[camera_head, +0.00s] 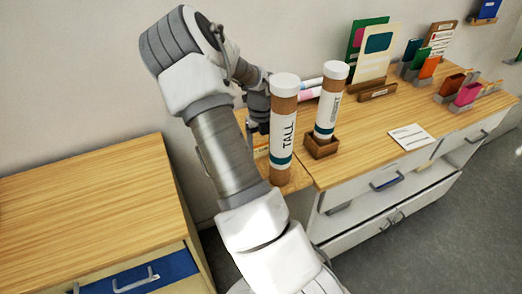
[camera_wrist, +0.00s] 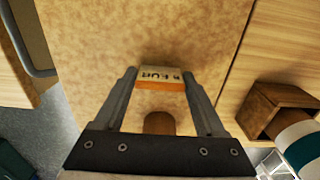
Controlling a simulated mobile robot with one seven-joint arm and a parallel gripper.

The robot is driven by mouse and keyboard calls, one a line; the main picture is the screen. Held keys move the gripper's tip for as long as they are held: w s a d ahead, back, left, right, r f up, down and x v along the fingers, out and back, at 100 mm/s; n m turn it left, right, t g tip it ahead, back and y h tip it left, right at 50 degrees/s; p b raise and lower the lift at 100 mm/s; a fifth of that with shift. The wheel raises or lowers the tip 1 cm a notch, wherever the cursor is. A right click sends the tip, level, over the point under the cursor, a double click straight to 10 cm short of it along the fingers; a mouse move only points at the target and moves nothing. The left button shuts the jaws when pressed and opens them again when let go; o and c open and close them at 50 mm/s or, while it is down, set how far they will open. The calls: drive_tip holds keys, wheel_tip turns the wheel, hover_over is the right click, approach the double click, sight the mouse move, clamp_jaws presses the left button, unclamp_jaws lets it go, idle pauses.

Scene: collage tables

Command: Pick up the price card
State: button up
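A small card (camera_wrist: 160,75) with dark lettering on a pale face and an orange band shows between my fingertips in the wrist view; I take it as the price card. In the head view my gripper (camera_head: 259,122) is partly hidden by my arm and the TALL tube. I cannot tell whether a finger touches the card.
The TALL tube (camera_head: 284,130) stands close right of my gripper. A second tube (camera_head: 330,100) stands in a brown wooden holder (camera_head: 321,147). A flat white card (camera_head: 410,136) lies farther right. A brown round-topped piece (camera_wrist: 160,123) shows between my fingers. The left wooden top (camera_head: 85,195) is bare.

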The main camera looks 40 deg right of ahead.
drive_tip(key=c, duration=0.8)
